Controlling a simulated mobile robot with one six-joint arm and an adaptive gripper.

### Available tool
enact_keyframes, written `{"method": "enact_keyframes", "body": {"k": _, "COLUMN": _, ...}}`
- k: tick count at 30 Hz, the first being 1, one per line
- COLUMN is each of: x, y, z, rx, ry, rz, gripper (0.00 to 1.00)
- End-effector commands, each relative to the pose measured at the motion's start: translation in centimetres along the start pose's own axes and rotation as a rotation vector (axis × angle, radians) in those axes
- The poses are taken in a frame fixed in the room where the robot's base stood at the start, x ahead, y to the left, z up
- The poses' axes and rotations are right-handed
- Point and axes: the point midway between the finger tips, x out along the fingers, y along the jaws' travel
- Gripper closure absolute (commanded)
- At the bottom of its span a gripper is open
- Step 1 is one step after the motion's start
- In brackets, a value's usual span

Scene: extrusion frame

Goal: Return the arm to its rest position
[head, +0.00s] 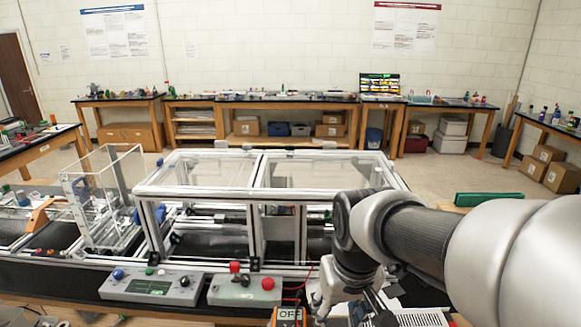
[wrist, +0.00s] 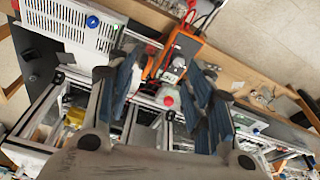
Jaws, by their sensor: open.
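My arm reaches in from the right of the head view and bends down in front of the extrusion frame (head: 262,196). My gripper (wrist: 163,78) shows in the wrist view with its two blue-grey fingers spread apart. Nothing is held between them. An orange meter (wrist: 180,55) and a red button lie beyond the gap between the fingers. In the head view the gripper's end is low, near the bench front, and mostly hidden by my own wrist.
The frame with clear panels stands close behind my arm. A control box with a dark screen (head: 150,287) and a box with red knobs (head: 244,291) sit at the bench front. The orange meter reading OFF (head: 288,316) is near the gripper. Open floor lies behind the bench.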

Motion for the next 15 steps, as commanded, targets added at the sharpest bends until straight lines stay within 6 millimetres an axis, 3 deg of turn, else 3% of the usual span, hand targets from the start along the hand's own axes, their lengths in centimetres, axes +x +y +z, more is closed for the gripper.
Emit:
{"method": "enact_keyframes", "body": {"k": 4, "x": -1.4, "y": 1.5, "z": 5.5, "rx": 0.062, "ry": 0.077, "rz": 0.015, "gripper": 0.52}}
{"method": "enact_keyframes", "body": {"k": 9, "x": -1.5, "y": 2.4, "z": 11.3, "rx": 0.122, "ry": 0.148, "rz": 0.032, "gripper": 0.52}}
{"method": "enact_keyframes", "body": {"k": 15, "x": -0.7, "y": 2.7, "z": 15.2, "rx": 0.165, "ry": 0.199, "rz": 0.046, "gripper": 0.52}}
